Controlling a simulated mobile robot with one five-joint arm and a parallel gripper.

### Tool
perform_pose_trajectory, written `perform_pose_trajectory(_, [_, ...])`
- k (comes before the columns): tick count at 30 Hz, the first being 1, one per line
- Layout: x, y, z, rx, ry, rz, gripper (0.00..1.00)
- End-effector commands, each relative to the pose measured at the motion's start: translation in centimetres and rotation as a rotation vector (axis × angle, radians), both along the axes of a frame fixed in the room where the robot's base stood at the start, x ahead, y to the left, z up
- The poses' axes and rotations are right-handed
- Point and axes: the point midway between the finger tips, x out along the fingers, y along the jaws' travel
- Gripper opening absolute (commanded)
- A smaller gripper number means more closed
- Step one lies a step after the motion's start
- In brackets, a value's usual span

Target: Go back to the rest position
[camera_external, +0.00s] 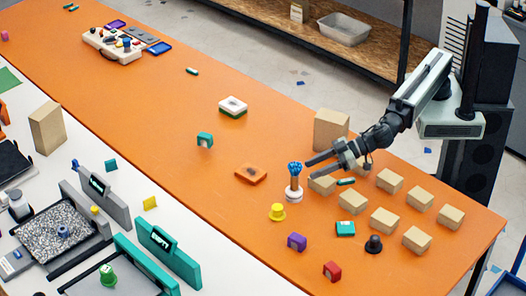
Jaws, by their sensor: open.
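My gripper (326,168) is open above the right part of the orange table (180,110), its fingers pointing left. It is beside a small tower with a blue top (294,182) on a white base. Nothing shows between the fingers. A tan block (322,185) lies just below the gripper, and a taller tan box (331,130) stands behind it. My arm reaches in from the upper right. Whether the fingers touch the tower cannot be told.
Several tan blocks (390,181) stand in rows right of my gripper. A yellow piece (277,212), a purple block (297,242), a red block (332,271) and a black piece (374,244) lie in front. The table's middle left is mostly clear.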

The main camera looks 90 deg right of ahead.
Motion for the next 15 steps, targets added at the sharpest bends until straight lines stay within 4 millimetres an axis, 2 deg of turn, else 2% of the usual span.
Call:
perform_pose_trajectory(1, [-0.75, -0.19, 0.50, 0.000, 0.000, 0.002, 0.46])
perform_pose_trajectory(4, [-1.39, -0.30, 0.65, -0.001, 0.000, 0.001, 0.46])
perform_pose_trajectory(15, [-1.50, -0.27, 0.58, 0.000, 0.000, 0.000, 0.46])
